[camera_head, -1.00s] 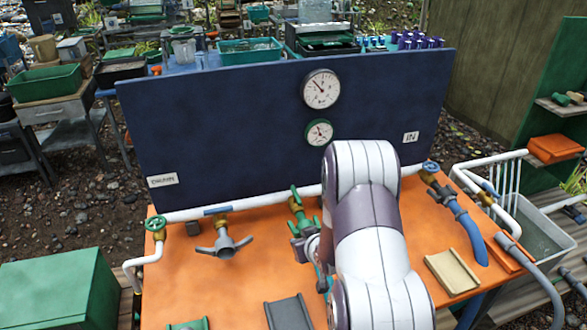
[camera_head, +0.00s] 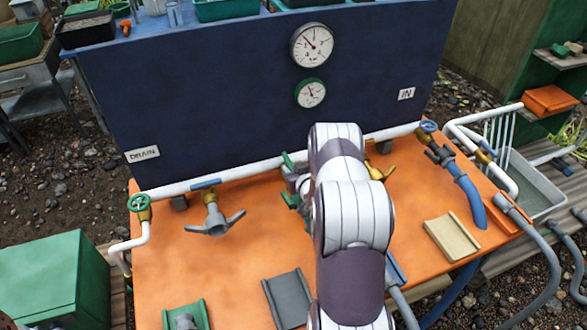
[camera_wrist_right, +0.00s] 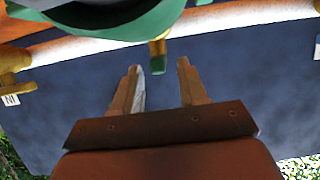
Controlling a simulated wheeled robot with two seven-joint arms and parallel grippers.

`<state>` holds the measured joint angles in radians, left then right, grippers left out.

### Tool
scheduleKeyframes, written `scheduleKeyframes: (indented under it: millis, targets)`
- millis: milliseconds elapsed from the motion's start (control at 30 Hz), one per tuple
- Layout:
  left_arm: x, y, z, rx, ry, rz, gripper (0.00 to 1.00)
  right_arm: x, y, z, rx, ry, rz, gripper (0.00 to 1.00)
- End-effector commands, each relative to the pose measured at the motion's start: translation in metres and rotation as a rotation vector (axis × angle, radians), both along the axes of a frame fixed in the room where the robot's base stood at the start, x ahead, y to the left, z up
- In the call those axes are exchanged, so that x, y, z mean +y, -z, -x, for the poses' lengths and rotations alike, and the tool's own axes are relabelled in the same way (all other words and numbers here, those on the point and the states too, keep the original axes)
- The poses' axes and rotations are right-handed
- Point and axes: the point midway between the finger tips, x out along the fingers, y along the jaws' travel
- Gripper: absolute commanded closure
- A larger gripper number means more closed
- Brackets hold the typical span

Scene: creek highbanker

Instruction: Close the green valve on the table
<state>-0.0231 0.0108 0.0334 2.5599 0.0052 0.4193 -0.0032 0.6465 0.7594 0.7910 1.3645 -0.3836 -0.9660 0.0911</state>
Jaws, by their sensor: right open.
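The green valve (camera_head: 289,199) in the middle of the white pipe is mostly hidden behind my right arm in the head view; only bits of its green handle show. In the right wrist view a green handle (camera_wrist_right: 120,28) fills the top, with a brass-coloured piece below it. My right gripper (camera_wrist_right: 158,68) is open, its two fingers apart just below that piece, with nothing clearly between them. A smaller green wheel (camera_head: 139,202) sits on the pipe's left end, by the DRAIN label. My left gripper is not in view.
The white pipe (camera_head: 245,178) runs along the foot of a dark blue panel (camera_head: 200,90) with two gauges. The orange table (camera_head: 230,265) also carries a grey-handled valve (camera_head: 213,222), a grey holder (camera_head: 287,297) and a beige holder (camera_head: 452,237). A blue-handled valve (camera_head: 428,127) is at right.

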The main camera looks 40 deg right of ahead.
Motion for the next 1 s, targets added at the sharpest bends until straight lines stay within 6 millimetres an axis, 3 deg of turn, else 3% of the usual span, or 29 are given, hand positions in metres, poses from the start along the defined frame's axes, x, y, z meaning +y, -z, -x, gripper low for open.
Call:
scheduleKeyframes:
  millis: [300,367,433,467,1000]
  targets:
    - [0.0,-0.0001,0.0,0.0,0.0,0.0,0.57,-0.0011,0.0015,-0.0035,0.0,0.0,0.0,0.57]
    - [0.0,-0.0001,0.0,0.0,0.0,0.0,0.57,-0.0012,0.0014,-0.0034,0.0,0.0,0.0,0.74]
    - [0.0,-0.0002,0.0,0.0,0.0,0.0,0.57,-0.0012,0.0014,-0.0034,0.0,0.0,0.0,0.96]
    - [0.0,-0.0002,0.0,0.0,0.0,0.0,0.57,-0.0012,0.0014,-0.0034,0.0,0.0,0.0,1.0]
    - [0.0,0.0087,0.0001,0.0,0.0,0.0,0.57,0.0056,0.0029,-0.0058,-0.001,0.114,0.0,1.0]
